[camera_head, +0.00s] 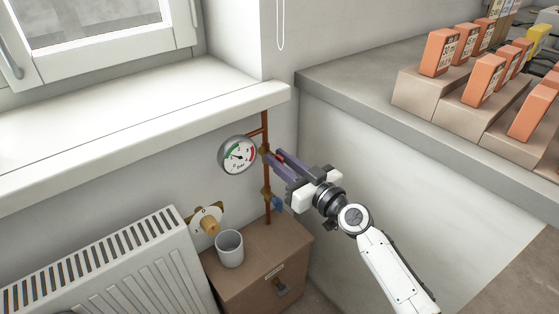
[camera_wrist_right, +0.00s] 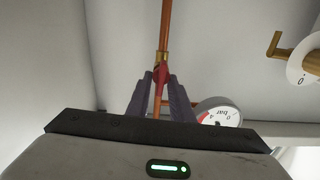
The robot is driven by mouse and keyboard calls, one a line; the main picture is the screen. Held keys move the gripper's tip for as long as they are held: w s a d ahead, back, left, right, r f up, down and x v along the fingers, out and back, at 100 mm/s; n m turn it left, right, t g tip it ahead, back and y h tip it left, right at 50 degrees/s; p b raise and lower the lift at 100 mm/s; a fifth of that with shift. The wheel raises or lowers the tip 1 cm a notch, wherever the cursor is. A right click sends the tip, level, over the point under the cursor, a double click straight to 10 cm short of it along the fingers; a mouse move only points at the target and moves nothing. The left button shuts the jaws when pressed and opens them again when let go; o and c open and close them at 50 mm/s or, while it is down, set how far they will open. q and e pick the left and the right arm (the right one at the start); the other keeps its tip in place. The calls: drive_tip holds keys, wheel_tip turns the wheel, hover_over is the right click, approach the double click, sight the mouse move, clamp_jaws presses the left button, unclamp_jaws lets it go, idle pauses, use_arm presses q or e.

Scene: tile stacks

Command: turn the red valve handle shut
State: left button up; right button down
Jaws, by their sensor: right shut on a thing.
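The red valve handle (camera_head: 281,156) shows as a small red strip between my right gripper's fingers, on the upright copper pipe (camera_head: 265,130) in the corner. In the right wrist view the red handle (camera_wrist_right: 161,74) sits at a brass fitting (camera_wrist_right: 162,57) on the pipe. My right gripper (camera_head: 273,158) reaches it from the right with its purple fingers. Its fingers (camera_wrist_right: 162,78) lie on both sides of the handle and are shut on it. The fingers hide part of the handle, so its exact angle is hard to tell. My left gripper is not in view.
A round pressure gauge (camera_head: 238,155) is close left of the fingers. A blue handle (camera_head: 277,203) sits lower on the pipe. A white cup (camera_head: 229,248) stands on a brown cabinet (camera_head: 262,262). The sill (camera_head: 130,132) and a grey counter (camera_head: 345,92) flank the corner.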

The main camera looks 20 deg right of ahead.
drive_tip(key=m, duration=0.3)
drive_tip(key=shift+d+f+m+b, duration=0.1)
drive_tip(key=shift+d+m+b, duration=0.05)
drive_tip(key=shift+m+b, duration=0.25)
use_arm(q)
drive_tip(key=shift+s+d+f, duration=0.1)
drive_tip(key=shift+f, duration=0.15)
use_arm(e)
drive_tip(key=m, duration=0.9)
drive_tip(key=f+m, duration=0.1)
drive_tip(key=m, duration=0.3)
drive_tip(key=shift+w+d+f+m, duration=0.1)
drive_tip(key=shift+w+d+m, duration=0.05)
drive_tip(key=shift+d+m, duration=0.2)
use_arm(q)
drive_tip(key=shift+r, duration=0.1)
use_arm(e)
drive_tip(key=c, duration=1.9)
unclamp_jaws()
